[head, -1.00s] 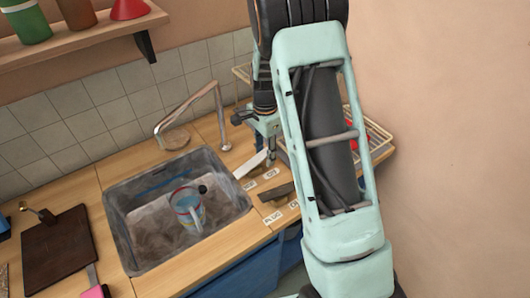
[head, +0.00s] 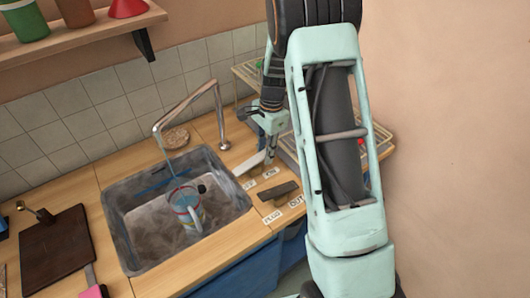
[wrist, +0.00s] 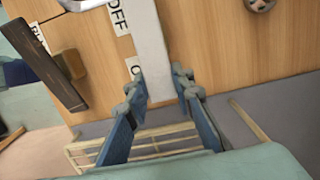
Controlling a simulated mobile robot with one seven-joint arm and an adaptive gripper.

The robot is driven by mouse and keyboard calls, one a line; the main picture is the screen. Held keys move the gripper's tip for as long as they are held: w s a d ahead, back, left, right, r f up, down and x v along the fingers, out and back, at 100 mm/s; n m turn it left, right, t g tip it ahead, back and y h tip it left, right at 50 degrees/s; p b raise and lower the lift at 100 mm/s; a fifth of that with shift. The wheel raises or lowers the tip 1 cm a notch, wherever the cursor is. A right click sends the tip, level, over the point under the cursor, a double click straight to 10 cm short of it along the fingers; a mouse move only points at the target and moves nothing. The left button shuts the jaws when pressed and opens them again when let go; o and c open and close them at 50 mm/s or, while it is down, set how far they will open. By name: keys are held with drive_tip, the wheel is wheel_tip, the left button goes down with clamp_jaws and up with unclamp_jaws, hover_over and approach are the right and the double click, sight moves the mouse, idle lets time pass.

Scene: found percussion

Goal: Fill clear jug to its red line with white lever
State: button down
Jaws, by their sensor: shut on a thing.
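The clear jug (head: 187,207) stands upright in the sink, with coloured bands including red around it. Its water level is too small to tell. A thin pale stream (head: 167,160) runs from the tap's spout (head: 156,129) down to the jug's mouth. The white lever (head: 249,164) lies on the counter right of the sink, beside printed labels. My gripper (head: 270,148) is at the lever's far end, partly hidden by my arm. In the wrist view, my gripper (wrist: 159,82) is shut on the white lever (wrist: 148,35), one finger on each side.
The grey sink (head: 120,225) has a black plug near the jug. A dark lever (head: 278,190) lies right of the sink, near a plug label; it also shows in the wrist view (wrist: 45,65). A wire rack (wrist: 160,142) stands beyond my fingers. A cutting board (head: 57,245) lies left.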

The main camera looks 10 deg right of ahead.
drive_tip(key=c, duration=1.6)
unclamp_jaws()
drive_tip(key=shift+r, duration=0.1)
drive_tip(key=r, duration=0.8)
drive_tip(key=d+r, duration=0.1)
drive_tip(key=r, duration=0.2)
drive_tip(key=shift+w+d+r, duration=0.1)
drive_tip(key=shift+w+r, duration=0.15)
drive_tip(key=shift+r, duration=0.15)
